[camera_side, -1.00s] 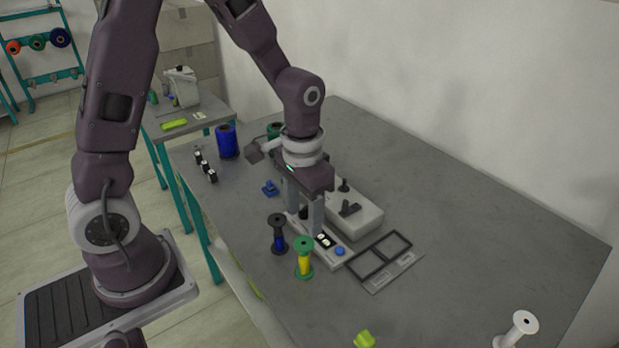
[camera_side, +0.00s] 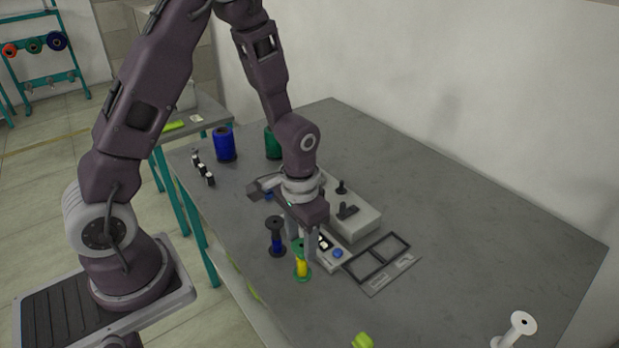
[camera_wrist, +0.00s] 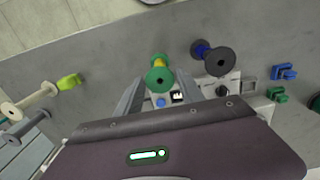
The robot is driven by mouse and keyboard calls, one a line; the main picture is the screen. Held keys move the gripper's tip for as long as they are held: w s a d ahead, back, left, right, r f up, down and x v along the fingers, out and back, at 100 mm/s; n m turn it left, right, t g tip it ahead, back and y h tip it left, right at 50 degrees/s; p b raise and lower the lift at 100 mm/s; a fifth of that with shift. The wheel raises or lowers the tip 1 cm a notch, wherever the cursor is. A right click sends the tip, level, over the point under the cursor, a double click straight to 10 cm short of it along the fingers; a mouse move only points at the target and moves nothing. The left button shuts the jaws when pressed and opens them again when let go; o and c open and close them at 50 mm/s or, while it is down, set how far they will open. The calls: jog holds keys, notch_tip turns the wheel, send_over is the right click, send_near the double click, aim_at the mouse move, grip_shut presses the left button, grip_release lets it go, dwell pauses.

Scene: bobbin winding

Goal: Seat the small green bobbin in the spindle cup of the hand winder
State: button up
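A small bobbin with green flanges and yellow thread (camera_side: 302,268) stands upright on the table near the winder's front panel. In the wrist view the bobbin (camera_wrist: 158,78) appears between my two fingers, with its green flange facing the camera. My gripper (camera_side: 302,248) points down, its fingers spread at the bobbin's upper part. The fingers look apart from the flange, though contact is hard to judge. The grey hand winder (camera_side: 362,222) with black knobs stands behind my gripper. Its panel has white squares and a blue button (camera_side: 338,253). I cannot make out the spindle cup; my gripper covers part of the winder.
A black bobbin with blue thread (camera_side: 276,242) stands close to the left of my gripper. A black double frame (camera_side: 377,258) lies right of the winder. Large blue (camera_side: 225,145) and green (camera_side: 272,145) spools stand at the back. A white spool (camera_side: 519,328) is front right; the right table area is clear.

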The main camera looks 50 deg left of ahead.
jog(key=c, duration=0.5)
jog(key=shift+r, duration=2.55)
jog(key=w+a+r+n, duration=0.3)
jog(key=w+a, duration=0.7)
jog(key=w+a+r+n, duration=0.3)
jog(key=w+a+r, duration=0.1)
jog(key=w+a, duration=0.55)
jog(key=shift+s+a+f, duration=0.1)
jog(key=shift+a+f, duration=0.05)
jog(key=shift+f, duration=1.05)
jog(key=shift+s+a+f, duration=0.1)
jog(key=shift+f, duration=1.1)
